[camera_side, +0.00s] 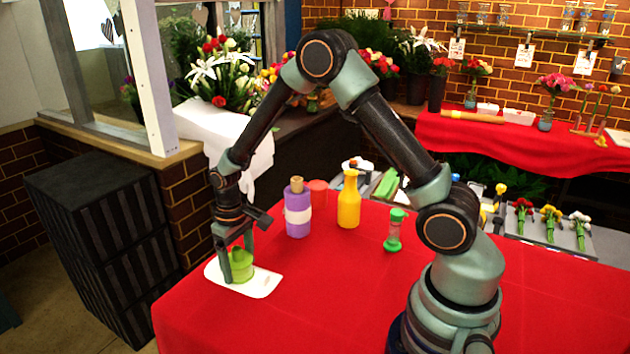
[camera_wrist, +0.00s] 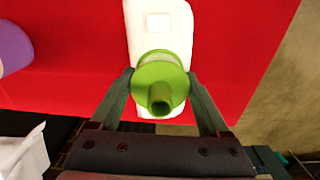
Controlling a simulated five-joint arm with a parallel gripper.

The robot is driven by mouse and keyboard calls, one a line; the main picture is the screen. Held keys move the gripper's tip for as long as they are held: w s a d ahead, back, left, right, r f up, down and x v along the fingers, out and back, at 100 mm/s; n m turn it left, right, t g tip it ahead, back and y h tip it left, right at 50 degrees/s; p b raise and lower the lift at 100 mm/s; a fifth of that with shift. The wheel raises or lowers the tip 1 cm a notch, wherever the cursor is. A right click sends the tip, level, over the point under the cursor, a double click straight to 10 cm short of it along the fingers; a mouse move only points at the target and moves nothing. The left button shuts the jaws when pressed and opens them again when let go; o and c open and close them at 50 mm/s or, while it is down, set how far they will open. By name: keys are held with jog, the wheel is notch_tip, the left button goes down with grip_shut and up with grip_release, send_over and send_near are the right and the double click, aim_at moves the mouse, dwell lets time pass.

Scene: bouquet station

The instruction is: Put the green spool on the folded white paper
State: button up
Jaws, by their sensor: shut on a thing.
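The green spool (camera_side: 241,265) is between the fingers of my gripper (camera_side: 236,270), over the folded white paper (camera_side: 262,283) near the left edge of the red table. In the wrist view the spool (camera_wrist: 160,82) is held between both fingertips of my gripper (camera_wrist: 160,88), its round flange and hub facing the camera. The white paper (camera_wrist: 177,22) lies beneath it and extends past it, with a small pale square on it. The spool looks upright. I cannot tell whether its base touches the paper.
A purple bottle (camera_side: 298,215) with a pale label, a yellow bottle (camera_side: 348,205), a red container (camera_side: 318,190) and a green-ended hourglass-shaped item (camera_side: 394,230) stand farther back on the red table (camera_side: 330,300). The front middle of the table is clear.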

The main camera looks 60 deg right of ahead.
aim_at(237, 249)
jog(key=shift+f, duration=0.1)
jog(key=o, duration=1.3)
jog(key=shift+c, duration=0.2)
notch_tip(237, 249, up, 13)
jog(key=shift+f, duration=0.2)
jog(key=s+r+t, duration=0.5)
jog(key=s+r, duration=0.6)
jog(key=s, duration=0.3)
jog(key=shift+d+t, duration=0.3)
jog(key=shift+d, duration=0.05)
jog(key=shift+s+r, duration=0.1)
